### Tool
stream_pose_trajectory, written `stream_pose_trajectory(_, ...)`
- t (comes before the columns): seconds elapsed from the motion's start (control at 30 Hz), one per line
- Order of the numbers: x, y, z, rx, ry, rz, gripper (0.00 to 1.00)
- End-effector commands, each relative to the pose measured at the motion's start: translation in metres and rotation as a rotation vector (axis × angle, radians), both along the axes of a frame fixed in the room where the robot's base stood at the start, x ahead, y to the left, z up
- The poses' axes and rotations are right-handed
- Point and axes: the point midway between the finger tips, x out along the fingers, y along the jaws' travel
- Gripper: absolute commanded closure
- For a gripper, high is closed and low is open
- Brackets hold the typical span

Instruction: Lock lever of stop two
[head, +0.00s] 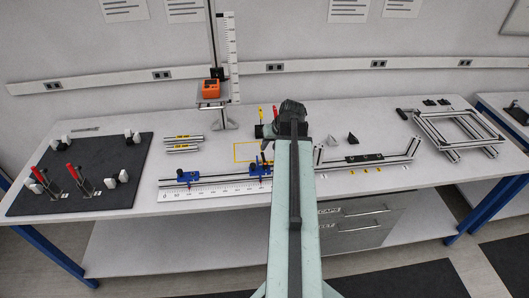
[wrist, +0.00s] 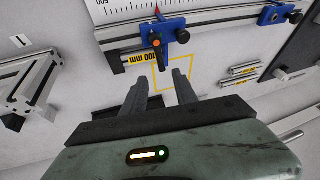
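Two blue stops sit on a rail with a white ruler (head: 225,190). In the head view the left stop (head: 187,176) stands clear and the right stop (head: 258,170) is near my arm. The wrist view looks from the opposite side: the nearer blue stop (wrist: 172,29) carries a dark lever (wrist: 161,56) with an orange spot, and the other stop (wrist: 275,15) is at top right. I see no number on either stop. My gripper (wrist: 160,77) is open and empty, with its fingers apart just below the lever's end in the picture; contact cannot be told.
A yellow outlined square (wrist: 172,80) lies on the table under the fingers. A dark board with red levers (head: 82,175) is at left, an aluminium frame (head: 458,130) at right. An upright scale post (head: 232,70) stands behind.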

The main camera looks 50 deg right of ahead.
Motion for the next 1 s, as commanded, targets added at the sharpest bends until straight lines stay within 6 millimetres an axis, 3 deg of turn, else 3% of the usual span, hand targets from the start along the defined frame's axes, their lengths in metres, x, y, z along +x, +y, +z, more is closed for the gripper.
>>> stream_pose_trajectory(0.17,0.005,0.0,-0.013,0.001,0.0,0.001,0.65)
stream_pose_trajectory(0.5,0.029,-0.002,-0.068,0.001,0.001,0.003,0.65)
stream_pose_trajectory(0.83,0.035,-0.002,-0.071,0.001,0.001,0.003,0.65)
stream_pose_trajectory(0.87,0.035,-0.002,-0.071,0.001,0.001,0.003,0.68)
stream_pose_trajectory(0.97,0.035,-0.001,-0.071,0.001,0.001,0.003,0.96)
stream_pose_trajectory(1.0,0.035,-0.001,-0.071,0.001,0.001,0.003,1.0)
